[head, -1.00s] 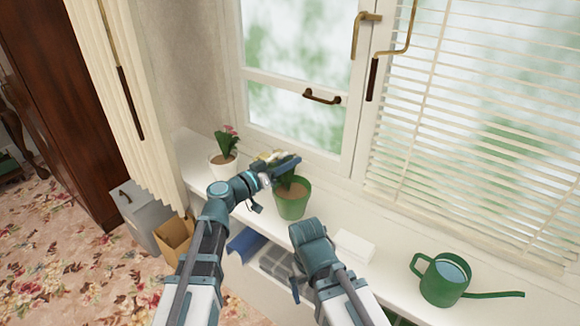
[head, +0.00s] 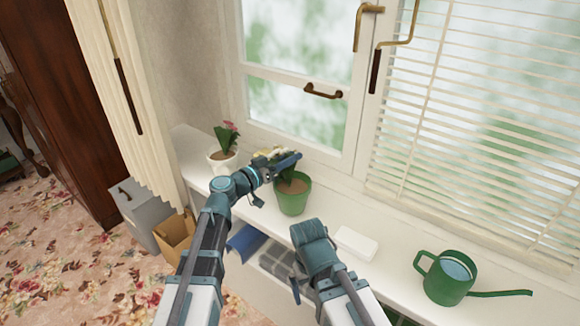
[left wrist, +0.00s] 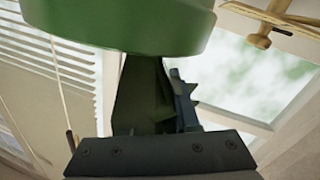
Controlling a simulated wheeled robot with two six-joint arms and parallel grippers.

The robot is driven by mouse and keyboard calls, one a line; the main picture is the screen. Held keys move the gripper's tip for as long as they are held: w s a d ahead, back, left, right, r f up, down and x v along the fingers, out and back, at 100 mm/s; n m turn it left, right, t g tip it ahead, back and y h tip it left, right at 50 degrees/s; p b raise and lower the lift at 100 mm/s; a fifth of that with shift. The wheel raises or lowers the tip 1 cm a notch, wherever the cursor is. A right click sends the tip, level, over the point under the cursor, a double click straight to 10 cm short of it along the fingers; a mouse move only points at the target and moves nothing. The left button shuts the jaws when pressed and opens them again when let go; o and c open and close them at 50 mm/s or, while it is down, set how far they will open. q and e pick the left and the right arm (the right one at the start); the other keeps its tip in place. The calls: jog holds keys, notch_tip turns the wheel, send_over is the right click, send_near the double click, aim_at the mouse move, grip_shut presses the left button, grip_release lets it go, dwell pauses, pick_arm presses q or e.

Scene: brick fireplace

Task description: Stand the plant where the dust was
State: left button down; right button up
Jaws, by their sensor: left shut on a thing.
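A plant with dark leaves and pale yellowish flowers stands upright in a green pot (head: 293,203) with brown soil, at the front part of the white windowsill. I cannot tell whether the pot touches the sill. My left gripper (head: 287,162) is at the plant above the pot rim, shut on the plant; its fingertips are partly hidden. In the left wrist view the green pot (left wrist: 120,28) fills the top, with a dark green leafy part (left wrist: 140,95) near the gripper. My right gripper (head: 297,288) hangs low in front of the sill, its jaws unclear. I see no dust.
A white pot with a pink flower (head: 223,160) stands left on the sill (head: 395,268). A white block (head: 357,243) and a green watering can (head: 449,278) stand to the right. Folded cloths (head: 246,243) lie on the shelf below. The window with its handle (head: 323,92) is behind.

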pick_arm(q)
jog(key=shift+f+b, duration=0.4)
jog(key=shift+f, duration=0.35)
pick_arm(e)
jog(key=shift+f, duration=0.8)
pick_arm(q)
jog(key=shift+f, duration=0.2)
jog(key=c, duration=0.7)
grip_release()
pick_arm(e)
jog(key=shift+f, duration=0.1)
pick_arm(q)
jog(key=shift+o, duration=0.2)
jog(key=shift+r, duration=0.2)
jog(key=shift+s+a, duration=0.15)
jog(key=shift+s, duration=0.05)
jog(key=v, duration=1.1)
jog(key=shift+s+a, duration=0.2)
